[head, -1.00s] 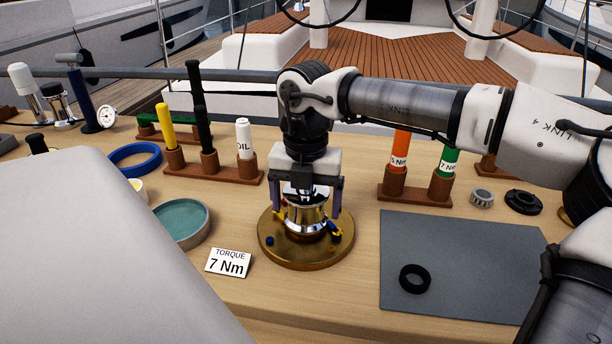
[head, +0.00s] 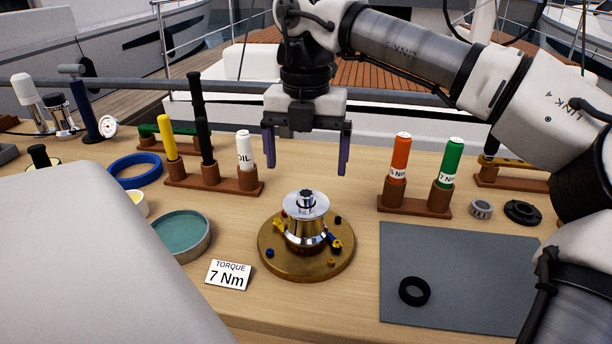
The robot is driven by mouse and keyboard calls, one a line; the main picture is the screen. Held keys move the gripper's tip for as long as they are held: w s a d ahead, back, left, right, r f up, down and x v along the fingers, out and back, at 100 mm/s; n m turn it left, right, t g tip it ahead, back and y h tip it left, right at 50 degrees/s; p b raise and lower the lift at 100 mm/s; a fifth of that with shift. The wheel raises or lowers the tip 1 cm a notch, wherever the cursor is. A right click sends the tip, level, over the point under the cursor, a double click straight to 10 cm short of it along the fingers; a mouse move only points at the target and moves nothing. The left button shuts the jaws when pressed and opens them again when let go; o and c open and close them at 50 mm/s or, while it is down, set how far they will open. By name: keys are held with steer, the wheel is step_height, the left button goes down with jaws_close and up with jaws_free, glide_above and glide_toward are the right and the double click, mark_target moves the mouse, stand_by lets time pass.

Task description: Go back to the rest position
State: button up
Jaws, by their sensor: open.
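My gripper (head: 306,160) hangs above the workbench with its two purple fingers pointing down, spread wide apart and empty. Below it and apart from it, a chrome winch drum (head: 305,222) stands upright on a round brass base (head: 283,266). The drum has a dark socket in its top. Small blue, yellow and dark parts sit around it on the base.
A torque card (head: 228,275) reading 7 Nm lies left of the base. A grey mat (head: 460,270) carries a black ring (head: 414,291).

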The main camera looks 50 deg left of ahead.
steer(key=shift+r, duration=0.95)
